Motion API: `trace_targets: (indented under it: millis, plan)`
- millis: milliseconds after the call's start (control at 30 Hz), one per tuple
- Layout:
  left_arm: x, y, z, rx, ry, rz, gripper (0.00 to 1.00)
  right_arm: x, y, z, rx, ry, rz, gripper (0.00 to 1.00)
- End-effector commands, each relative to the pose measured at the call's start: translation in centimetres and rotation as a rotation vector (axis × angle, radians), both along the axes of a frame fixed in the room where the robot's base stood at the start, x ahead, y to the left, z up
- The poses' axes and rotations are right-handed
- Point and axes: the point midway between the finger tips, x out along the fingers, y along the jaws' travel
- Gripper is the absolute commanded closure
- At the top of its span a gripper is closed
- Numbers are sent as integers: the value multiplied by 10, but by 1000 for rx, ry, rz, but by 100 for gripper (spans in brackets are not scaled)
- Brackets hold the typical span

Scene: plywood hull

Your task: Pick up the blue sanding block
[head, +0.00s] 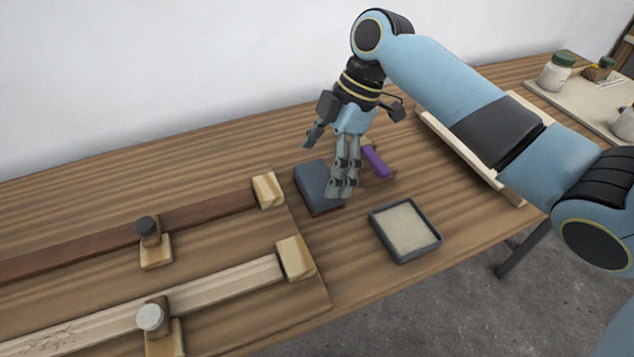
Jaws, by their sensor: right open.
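The blue sanding block (312,181) is a dark blue-grey slab with a reddish underside. It lies flat on the wooden bench near the middle of the head view. My right gripper (341,184) is open and points down at the block's right side, its fingers overlapping the block's right edge in the picture. Nothing shows held in it. Whether the fingers touch the block I cannot tell. My left gripper is out of view.
A purple cylindrical item (376,161) lies just right of the gripper. A grey-rimmed tray (405,229) sits in front, near the bench edge. Wooden strips with clamps and end blocks (294,258) fill the left. Jars (556,72) stand at the far right. The bench behind the block is clear.

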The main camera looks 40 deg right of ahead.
Motion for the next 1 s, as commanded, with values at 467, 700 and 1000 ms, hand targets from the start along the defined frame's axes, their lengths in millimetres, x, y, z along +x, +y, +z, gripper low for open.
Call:
trace_targets:
  millis: [467, 700, 1000]
  plan:
    - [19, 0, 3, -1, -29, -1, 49, 3, 11, -37, 0, 0, -1, 0]
    - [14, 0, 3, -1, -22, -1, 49, 3, 11, -37, 0, 0, -1, 26]
    - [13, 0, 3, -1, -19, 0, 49, 3, 11, -37, 0, 0, -1, 44]
